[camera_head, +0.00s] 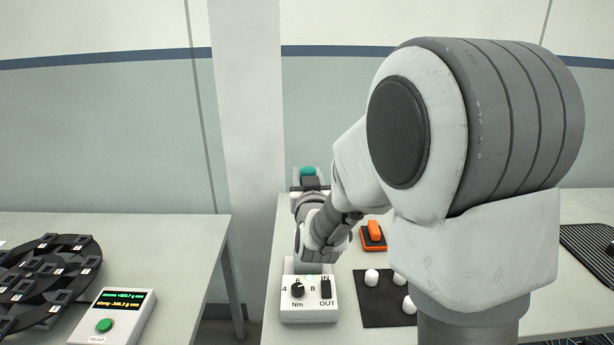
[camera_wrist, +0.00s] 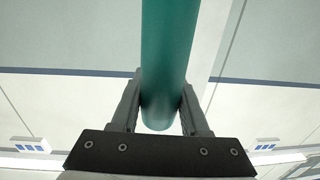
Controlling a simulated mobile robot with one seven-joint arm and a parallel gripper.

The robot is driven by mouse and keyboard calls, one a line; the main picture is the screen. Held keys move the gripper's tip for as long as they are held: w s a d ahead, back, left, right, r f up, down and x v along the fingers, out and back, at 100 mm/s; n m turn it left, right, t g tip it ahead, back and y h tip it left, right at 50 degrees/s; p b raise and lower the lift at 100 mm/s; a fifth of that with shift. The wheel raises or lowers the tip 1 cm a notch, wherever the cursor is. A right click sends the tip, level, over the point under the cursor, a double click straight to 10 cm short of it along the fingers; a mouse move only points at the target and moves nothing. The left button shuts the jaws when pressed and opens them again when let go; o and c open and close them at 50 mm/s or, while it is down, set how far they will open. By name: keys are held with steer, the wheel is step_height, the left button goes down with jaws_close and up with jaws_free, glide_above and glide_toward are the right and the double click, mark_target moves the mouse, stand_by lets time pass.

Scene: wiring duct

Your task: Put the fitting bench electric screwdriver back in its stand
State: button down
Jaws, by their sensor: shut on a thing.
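The electric screwdriver is a teal cylinder; its rounded top (camera_head: 308,171) shows above my gripper (camera_head: 309,185) in the head view. In the wrist view the teal body (camera_wrist: 168,60) runs up between the two fingers of my gripper (camera_wrist: 160,115), which are shut on it. Its lower part is hidden by my arm in the head view. A white box (camera_head: 309,312) with a torque dial marked Nm and an IN/OUT switch stands on the bench below my wrist. A pale upright part rises at its back, partly hidden by my arm. I cannot tell whether this is the stand.
A dark mat (camera_head: 378,312) with several white caps lies right of the box. An orange item (camera_head: 375,234) sits behind it. A black grid mat (camera_head: 592,248) lies far right. A separate left table (camera_head: 150,240) holds a black round rack (camera_head: 45,268) and a readout box (camera_head: 112,315).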

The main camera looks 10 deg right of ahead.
steer(key=shift+f+b, duration=3.1)
steer(key=shift+b, duration=0.1)
steer(key=shift+c, duration=1.6)
jaws_free()
steer(key=s+a+b, duration=0.2)
steer(key=s+b, duration=0.9)
steer(key=s, duration=0.6)
steer(key=shift+s, duration=0.15)
steer(key=shift+a, duration=0.1)
